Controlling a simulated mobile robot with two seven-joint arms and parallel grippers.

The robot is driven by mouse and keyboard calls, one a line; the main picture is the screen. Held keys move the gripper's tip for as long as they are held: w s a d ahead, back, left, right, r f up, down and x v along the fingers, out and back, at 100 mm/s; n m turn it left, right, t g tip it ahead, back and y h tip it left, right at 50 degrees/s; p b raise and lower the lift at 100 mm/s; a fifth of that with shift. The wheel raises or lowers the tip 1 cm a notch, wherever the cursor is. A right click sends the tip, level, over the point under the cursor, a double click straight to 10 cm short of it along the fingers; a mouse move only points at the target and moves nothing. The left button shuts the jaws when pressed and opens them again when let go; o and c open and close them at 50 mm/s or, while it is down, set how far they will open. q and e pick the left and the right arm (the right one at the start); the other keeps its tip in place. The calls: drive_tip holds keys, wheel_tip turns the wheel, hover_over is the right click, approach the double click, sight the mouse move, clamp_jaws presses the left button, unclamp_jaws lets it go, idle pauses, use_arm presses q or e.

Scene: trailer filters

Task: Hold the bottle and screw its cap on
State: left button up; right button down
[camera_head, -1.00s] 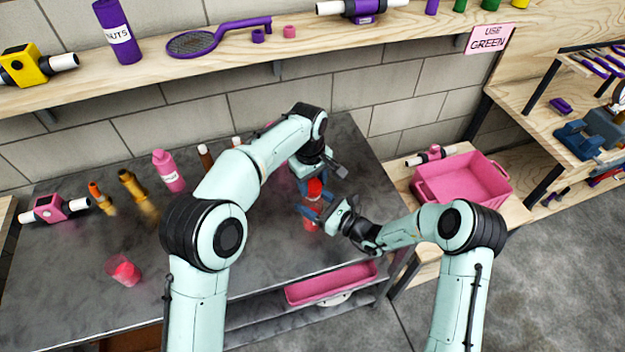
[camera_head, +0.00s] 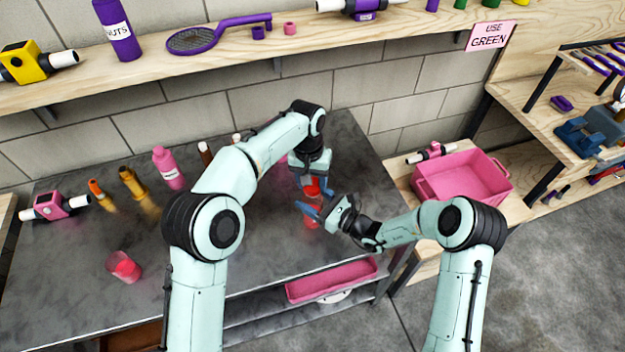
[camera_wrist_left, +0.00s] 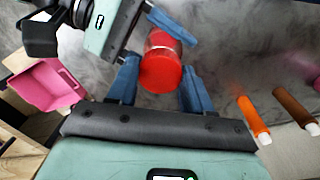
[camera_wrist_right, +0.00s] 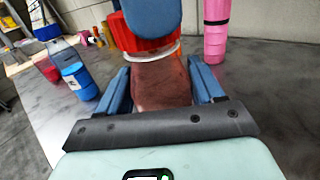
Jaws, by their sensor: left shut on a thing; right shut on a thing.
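The bottle (camera_head: 311,221) stands upright near the right end of the grey metal table. It is reddish and see-through, and its body fills the middle of the right wrist view (camera_wrist_right: 160,82). My right gripper (camera_head: 311,211) is shut on the bottle's body from the right. The red cap (camera_head: 312,190) sits at the top of the bottle, with a pale ring just below it in the right wrist view. My left gripper (camera_head: 311,184) is shut on the cap from above, and its fingers flank the cap (camera_wrist_left: 160,72) in the left wrist view. Thread engagement is hidden.
A clear cup with red contents (camera_head: 124,267) stands at the table's front left. A pink bottle (camera_head: 168,168) and orange bottles (camera_head: 133,186) stand toward the back. A pink bin (camera_head: 462,178) sits at the right. A pink tray (camera_head: 331,281) lies below the table edge.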

use_arm(q)
drive_tip(key=m, duration=0.7)
drive_tip(key=shift+w, duration=0.1)
drive_tip(key=m, duration=0.4)
drive_tip(key=shift+g+y, duration=0.3)
drive_tip(key=m, duration=1.2)
drive_tip(key=shift+w+y, duration=0.1)
drive_tip(key=shift+y, duration=0.2)
drive_tip(key=m, duration=0.6)
drive_tip(key=shift+m, duration=0.4)
drive_tip(key=m, duration=0.4)
drive_tip(key=shift+d+f+m+t, duration=0.1)
drive_tip(key=shift+m+t, duration=0.2)
drive_tip(key=shift+t, duration=0.1)
drive_tip(key=m, duration=0.4)
drive_tip(key=o, duration=1.1)
